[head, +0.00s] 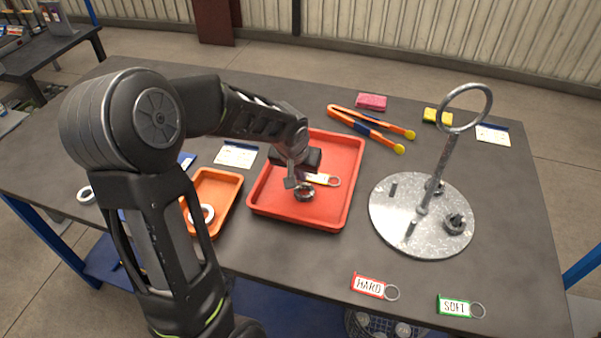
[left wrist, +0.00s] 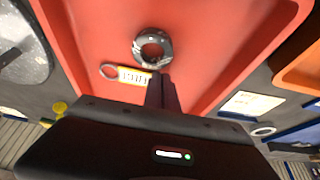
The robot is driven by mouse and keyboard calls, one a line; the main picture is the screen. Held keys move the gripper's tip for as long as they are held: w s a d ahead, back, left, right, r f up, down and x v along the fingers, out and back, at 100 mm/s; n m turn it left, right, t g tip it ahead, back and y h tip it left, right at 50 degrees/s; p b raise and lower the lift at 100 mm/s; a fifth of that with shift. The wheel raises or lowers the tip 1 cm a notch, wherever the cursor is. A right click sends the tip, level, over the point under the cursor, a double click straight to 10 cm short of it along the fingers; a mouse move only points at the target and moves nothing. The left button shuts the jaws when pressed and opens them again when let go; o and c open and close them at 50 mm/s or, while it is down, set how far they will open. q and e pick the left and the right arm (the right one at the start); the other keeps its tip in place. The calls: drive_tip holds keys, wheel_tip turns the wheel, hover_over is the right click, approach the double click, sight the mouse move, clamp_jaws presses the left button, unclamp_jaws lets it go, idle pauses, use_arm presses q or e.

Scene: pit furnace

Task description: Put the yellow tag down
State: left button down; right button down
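The yellow tag (head: 322,180) is a small label with a metal ring at one end, over the red tray (head: 350,165). In the left wrist view the tag (left wrist: 133,77) has its ring to the left, and its other end meets my left fingers. My left gripper (head: 296,180) is low over the tray; its fingers (left wrist: 160,82) look closed on that end of the tag. A dark metal ring-shaped part (head: 304,194) lies in the tray beside the tag. I cannot tell whether the tag touches the tray floor. My right gripper is not in view.
An orange tray (head: 232,180) with a white ring (head: 207,213) stands left of the red tray. A round metal stand (head: 400,220) with a tall ring is to the right. Orange tongs (head: 365,125) lie behind. HARD (head: 368,286) and SOFT (head: 454,307) tags lie at the front edge.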

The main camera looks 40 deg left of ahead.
use_arm(q)
drive_tip(key=c, duration=2.2)
unclamp_jaws()
drive_tip(key=shift+f, duration=0.2)
drive_tip(key=c, duration=1.7)
unclamp_jaws()
drive_tip(key=shift+r, duration=0.4)
drive_tip(key=v, duration=1.1)
drive_tip(key=shift+s+r, duration=0.25)
drive_tip(key=shift+d, duration=0.1)
